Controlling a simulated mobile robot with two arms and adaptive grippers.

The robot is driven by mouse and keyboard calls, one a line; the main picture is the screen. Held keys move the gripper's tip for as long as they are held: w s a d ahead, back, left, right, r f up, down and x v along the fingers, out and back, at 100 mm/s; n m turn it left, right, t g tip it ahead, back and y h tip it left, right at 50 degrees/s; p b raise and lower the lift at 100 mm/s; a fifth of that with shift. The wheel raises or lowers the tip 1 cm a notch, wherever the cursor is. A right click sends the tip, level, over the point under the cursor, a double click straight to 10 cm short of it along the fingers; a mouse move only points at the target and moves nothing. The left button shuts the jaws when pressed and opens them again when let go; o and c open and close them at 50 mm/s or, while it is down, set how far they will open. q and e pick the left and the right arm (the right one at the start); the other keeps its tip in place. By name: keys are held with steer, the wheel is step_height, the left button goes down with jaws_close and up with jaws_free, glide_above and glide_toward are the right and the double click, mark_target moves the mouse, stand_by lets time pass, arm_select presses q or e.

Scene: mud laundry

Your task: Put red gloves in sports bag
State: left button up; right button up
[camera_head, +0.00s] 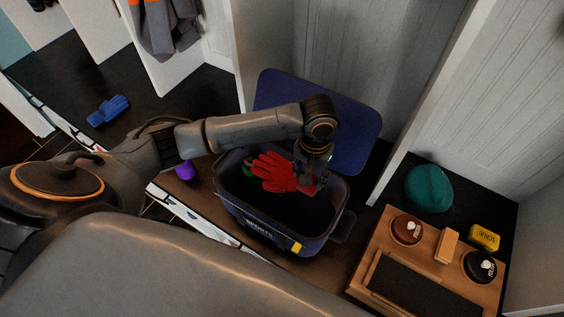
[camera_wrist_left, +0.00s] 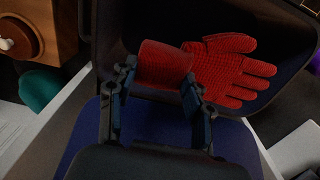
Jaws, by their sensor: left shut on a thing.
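The red gloves (camera_head: 276,172) hang over the opening of the dark blue sports bag (camera_head: 252,236), whose lid (camera_head: 350,112) stands open at the back. Only one glove shape shows clearly. My left gripper (camera_head: 314,178) comes down over the bag and is shut on the red gloves by the cuff. In the left wrist view the cuff of the red gloves (camera_wrist_left: 166,64) sits between the two fingers of my left gripper (camera_wrist_left: 160,88), with the glove's fingers spread to the right. The bag's inside is dark beneath. My right gripper does not show.
A wooden tray (camera_head: 424,255) and teal item (camera_head: 428,188) are at right. A white divider (camera_head: 430,100) rises behind.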

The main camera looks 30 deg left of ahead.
arm_select(q)
steer(key=shift+w+f+b, duration=0.1)
steer(key=shift+f+b, duration=0.35)
steer(key=shift+f, duration=0.5)
steer(key=b, duration=0.1)
glide_above(303, 215)
step_height(303, 215, down, 12)
step_height(303, 215, down, 6)
steer(key=shift+r+b, duration=0.25)
steer(key=shift+b, duration=0.4)
steer(key=o, duration=1.2)
steer(key=shift+c, duration=0.2)
